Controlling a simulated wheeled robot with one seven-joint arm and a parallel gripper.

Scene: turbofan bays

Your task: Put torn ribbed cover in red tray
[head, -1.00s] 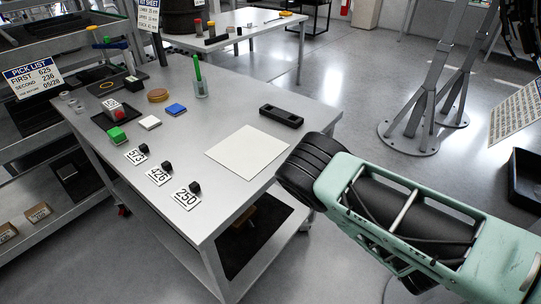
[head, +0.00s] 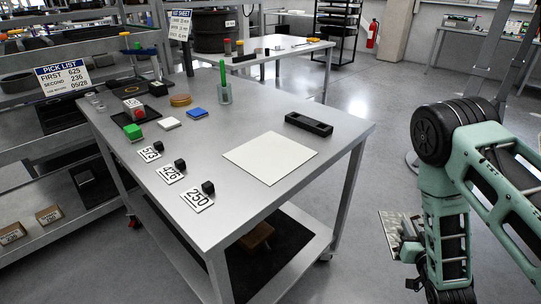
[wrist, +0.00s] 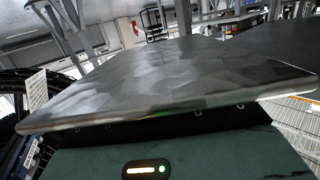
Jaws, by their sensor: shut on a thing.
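My gripper (head: 409,254) hangs low at the right in the head view, beyond the table's right side. It is shut on a grey panel (head: 391,232), held over the floor. In the wrist view the panel (wrist: 170,80) is thin, flat and mottled, and spans nearly the whole width. It hides the fingertips. I cannot make out ribs or a tear on it, so I cannot tell if it is the torn ribbed cover. I see no red tray in either view.
A grey table (head: 235,220) stands left of my arm, with a white sheet (head: 270,158), a black holder (head: 309,124), number cards and small blocks. A shelf rack (head: 60,190) is at the left. Another table (head: 275,52) stands behind. Open floor lies between the table and my arm.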

